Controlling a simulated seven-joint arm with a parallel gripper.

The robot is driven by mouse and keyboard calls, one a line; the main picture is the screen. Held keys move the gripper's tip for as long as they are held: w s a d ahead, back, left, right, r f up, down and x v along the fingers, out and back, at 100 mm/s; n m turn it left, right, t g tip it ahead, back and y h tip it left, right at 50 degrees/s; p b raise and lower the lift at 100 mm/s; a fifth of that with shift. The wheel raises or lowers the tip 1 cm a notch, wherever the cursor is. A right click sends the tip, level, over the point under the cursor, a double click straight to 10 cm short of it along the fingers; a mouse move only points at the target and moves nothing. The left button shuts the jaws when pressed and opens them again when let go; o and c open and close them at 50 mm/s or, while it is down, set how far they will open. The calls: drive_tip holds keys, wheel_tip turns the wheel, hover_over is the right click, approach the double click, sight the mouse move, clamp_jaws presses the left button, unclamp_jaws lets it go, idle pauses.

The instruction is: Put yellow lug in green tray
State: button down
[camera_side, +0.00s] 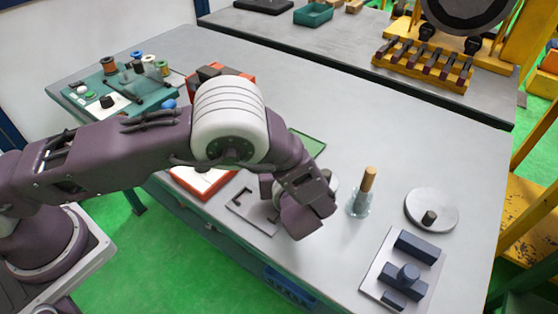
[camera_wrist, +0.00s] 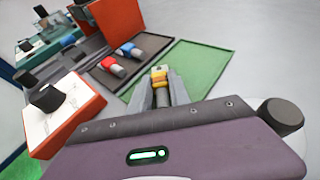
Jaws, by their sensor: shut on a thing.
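The yellow lug (camera_wrist: 159,76) is between the two fingers of my gripper (camera_wrist: 161,88) in the wrist view, and the gripper is shut on it. The green tray (camera_wrist: 205,62) is a flat, low-rimmed tray and looks empty where it shows. In the wrist view the lug overlaps the tray's left part; I cannot tell its height above it. In the side view a corner of the green tray (camera_side: 311,144) shows behind my arm, and the lug is hidden.
A dark tray (camera_wrist: 150,47) beside the green tray holds a red lug (camera_wrist: 112,66) and a blue lug (camera_wrist: 131,50). An orange-red box (camera_wrist: 62,115) stands at the left. In the side view, a glass with a wooden-handled tool (camera_side: 361,197) stands right of my gripper.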

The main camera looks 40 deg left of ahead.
drive_tip(key=shift+f, duration=0.1)
drive_tip(key=c, duration=1.2)
unclamp_jaws()
